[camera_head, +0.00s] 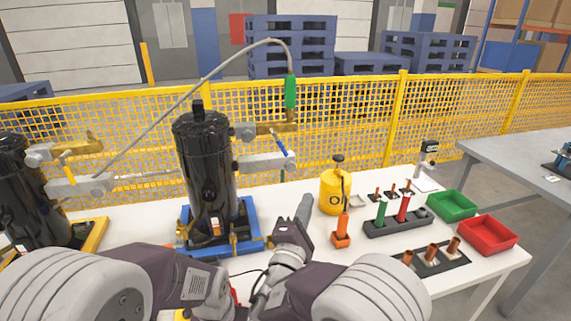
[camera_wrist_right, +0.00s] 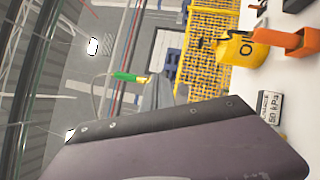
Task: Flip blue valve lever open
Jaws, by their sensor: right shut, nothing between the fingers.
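The blue valve lever (camera_head: 280,145) slants down to the right at the grey pipe fitting beside the middle black compressor (camera_head: 203,165). A second blue-and-white piece hangs at its lower end. The lever is small, so its exact setting is hard to tell. My right gripper (camera_head: 304,206) points up, shut and empty, below and slightly right of the lever, apart from it. In the right wrist view, dark gripper housing fills the lower part and the lever cannot be made out.
A hose with a green connector (camera_head: 291,92) joins the brass fitting above the lever. A yellow oil can (camera_head: 335,191) and an orange holder (camera_head: 342,232) stand right of my right gripper. Green (camera_head: 452,206) and red (camera_head: 488,235) bins sit further right. A yellow mesh fence (camera_head: 350,120) runs behind.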

